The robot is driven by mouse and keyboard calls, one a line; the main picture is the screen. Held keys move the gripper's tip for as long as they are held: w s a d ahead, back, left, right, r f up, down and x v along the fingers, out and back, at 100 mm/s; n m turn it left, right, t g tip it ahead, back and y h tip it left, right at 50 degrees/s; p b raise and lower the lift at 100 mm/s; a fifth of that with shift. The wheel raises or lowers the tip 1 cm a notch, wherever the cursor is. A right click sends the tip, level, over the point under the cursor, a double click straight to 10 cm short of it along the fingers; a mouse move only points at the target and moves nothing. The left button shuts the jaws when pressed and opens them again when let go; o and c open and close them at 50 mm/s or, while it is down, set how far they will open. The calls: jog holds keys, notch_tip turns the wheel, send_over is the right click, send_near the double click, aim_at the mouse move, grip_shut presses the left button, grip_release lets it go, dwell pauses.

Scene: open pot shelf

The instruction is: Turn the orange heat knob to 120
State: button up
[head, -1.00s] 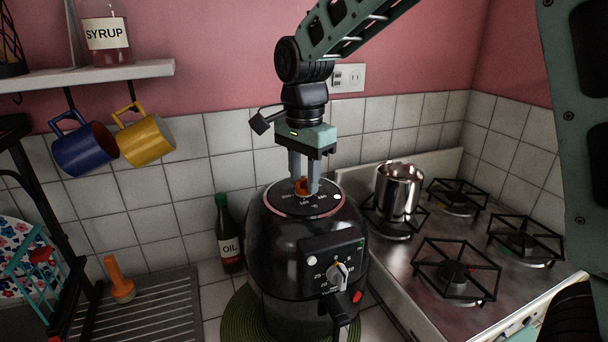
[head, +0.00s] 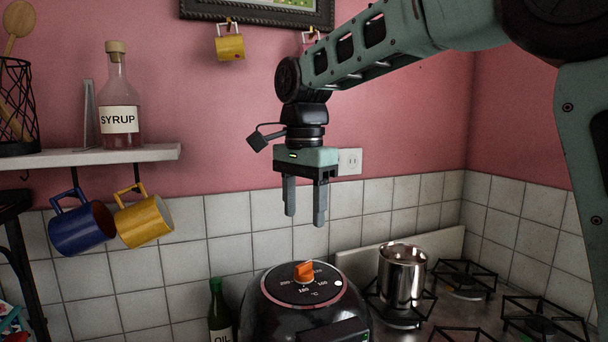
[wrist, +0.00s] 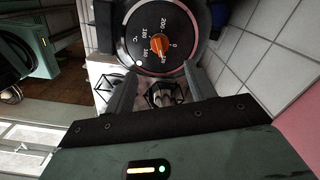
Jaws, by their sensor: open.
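The orange heat knob (head: 304,271) sits in the middle of the black dial on top of a dark air fryer (head: 270,310). It also shows in the wrist view (wrist: 158,46), with white numbers around it. I cannot tell for sure which number the knob points to. My gripper (head: 305,220) is open and empty, fingers pointing down, above the knob and clear of it. In the wrist view its fingers (wrist: 157,75) stand apart below the dial. The air fryer's front is mostly cut off in the head view.
An oil bottle (head: 220,312) stands left of the air fryer. A steel pot (head: 401,274) sits on the stove to the right. Blue (head: 80,228) and yellow (head: 145,222) mugs hang under the left shelf (head: 90,160). The space around my gripper is free.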

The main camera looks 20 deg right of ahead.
notch_tip(320, 180, up, 7)
dwell(0.3)
jog(key=shift+s, duration=0.1)
dwell(0.4)
